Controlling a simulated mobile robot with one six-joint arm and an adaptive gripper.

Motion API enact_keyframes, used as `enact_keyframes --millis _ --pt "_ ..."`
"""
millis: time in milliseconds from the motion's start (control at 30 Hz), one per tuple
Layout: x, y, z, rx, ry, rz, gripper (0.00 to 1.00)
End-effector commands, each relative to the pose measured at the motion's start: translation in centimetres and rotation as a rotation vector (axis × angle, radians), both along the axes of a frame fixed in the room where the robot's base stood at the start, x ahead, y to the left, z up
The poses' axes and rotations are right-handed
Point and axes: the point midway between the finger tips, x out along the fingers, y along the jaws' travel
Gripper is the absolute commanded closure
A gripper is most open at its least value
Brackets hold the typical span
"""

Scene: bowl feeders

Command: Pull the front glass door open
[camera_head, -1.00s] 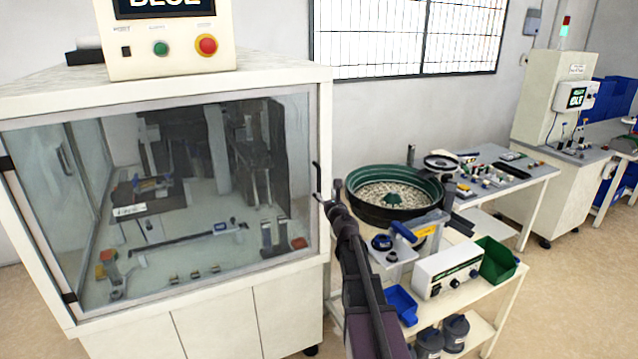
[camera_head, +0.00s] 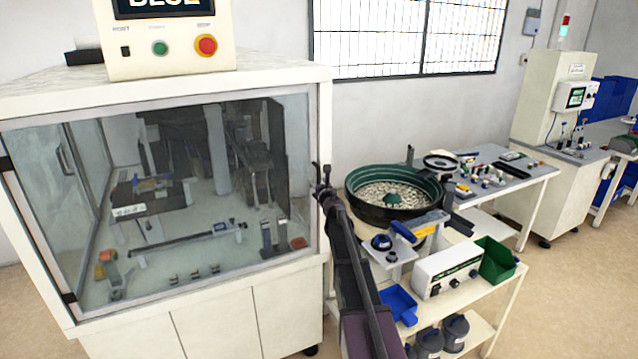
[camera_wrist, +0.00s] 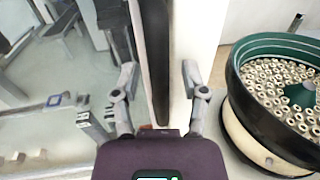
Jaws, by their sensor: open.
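The front glass door (camera_head: 200,200) of the white machine cabinet is shut in its frame, with dark hinges on its left side. Its dark upright handle (camera_wrist: 156,60) is at the right edge of the door. In the wrist view the handle stands between the two spread grey fingers of my gripper (camera_wrist: 160,80), with a gap on each side. In the head view my gripper (camera_head: 322,178) is at the door's right edge and hides most of the handle. My gripper is open and holds nothing.
A green bowl feeder (camera_head: 394,194) full of small parts stands close to the right of my gripper, on a white cart (camera_head: 490,325). A control box (camera_head: 450,270) and a blue bin (camera_head: 398,304) are on the cart. Open floor (camera_head: 575,290) lies to the right.

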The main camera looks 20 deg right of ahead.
Motion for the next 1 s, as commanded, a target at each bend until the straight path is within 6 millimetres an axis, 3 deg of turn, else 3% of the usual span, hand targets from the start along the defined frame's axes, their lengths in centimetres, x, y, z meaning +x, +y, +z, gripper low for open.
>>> enact_keyframes --millis 200,400,767,1000 --pt "0.0 0.0 0.0 0.000 0.000 0.000 0.46" --pt "0.0 0.1 0.0 0.000 0.000 0.000 1.00" --pt "-0.3 0.2 0.0 0.000 0.000 -0.002 1.00" --pt "-2.1 1.0 0.0 0.000 0.000 -0.020 1.00"
